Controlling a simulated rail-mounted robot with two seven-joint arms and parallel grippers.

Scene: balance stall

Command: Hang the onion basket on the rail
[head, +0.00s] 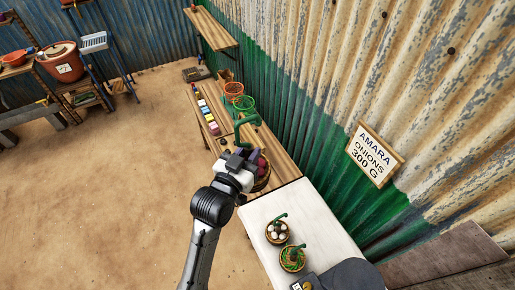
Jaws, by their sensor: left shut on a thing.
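The onion basket (263,184) is a small brown basket with dark red-purple onions, near the front end of the wooden table. My left gripper (242,158) is at its left side and partly covers it. This gripper is shut on the basket, though its fingertips and the grip point are hard to see. Whether the basket touches the tabletop I cannot tell. My right gripper is not in view. I cannot clearly make out the rail.
A green balance (241,119) stands just beyond my gripper, near green and orange bowls. A corrugated wall (350,90) with an onion sign (375,154) bounds the right.

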